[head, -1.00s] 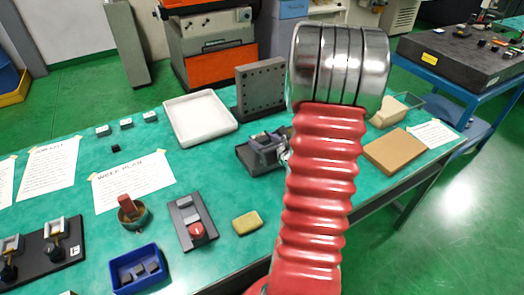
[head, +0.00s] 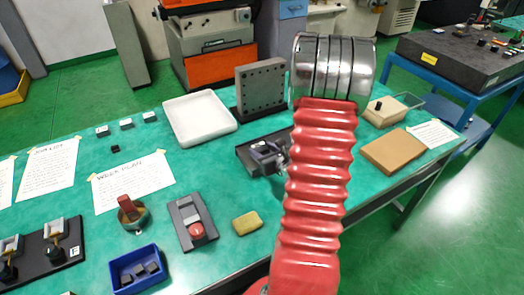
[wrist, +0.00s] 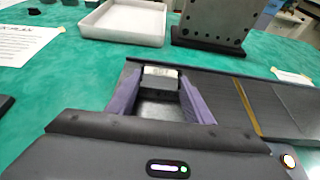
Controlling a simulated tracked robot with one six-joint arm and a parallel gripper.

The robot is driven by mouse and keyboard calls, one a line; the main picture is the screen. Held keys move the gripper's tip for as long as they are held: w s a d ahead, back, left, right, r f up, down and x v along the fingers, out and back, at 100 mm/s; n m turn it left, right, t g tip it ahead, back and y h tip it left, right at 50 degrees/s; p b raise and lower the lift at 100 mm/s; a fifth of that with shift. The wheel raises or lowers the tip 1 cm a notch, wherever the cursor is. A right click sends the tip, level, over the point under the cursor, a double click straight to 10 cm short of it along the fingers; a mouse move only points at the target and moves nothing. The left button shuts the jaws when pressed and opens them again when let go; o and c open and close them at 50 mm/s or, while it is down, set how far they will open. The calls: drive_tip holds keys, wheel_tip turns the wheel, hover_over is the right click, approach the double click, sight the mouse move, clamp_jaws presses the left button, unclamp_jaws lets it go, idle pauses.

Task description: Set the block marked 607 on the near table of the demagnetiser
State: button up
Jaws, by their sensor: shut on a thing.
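My gripper (wrist: 161,76) has purple fingers. It is shut on a small dark block (wrist: 160,73) with a pale marked face; the number cannot be read. The block is over or on the left part of a flat dark unit with a brass strip across it, seemingly the demagnetiser (wrist: 285,105). I cannot tell whether the block touches it. In the head view my gripper (head: 268,154) is low at the dark unit (head: 246,156), and my red arm hides the unit's right part.
A white tray (head: 200,140) and an upright drilled plate (head: 260,88) stand behind. A grey unit with a red knob (head: 184,222), a yellow sponge (head: 246,224) and a blue bin (head: 120,284) lie in front. A brown board (head: 394,151) lies at right.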

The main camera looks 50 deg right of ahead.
drive_tip(key=o, duration=1.5)
drive_tip(key=shift+f, duration=0.1)
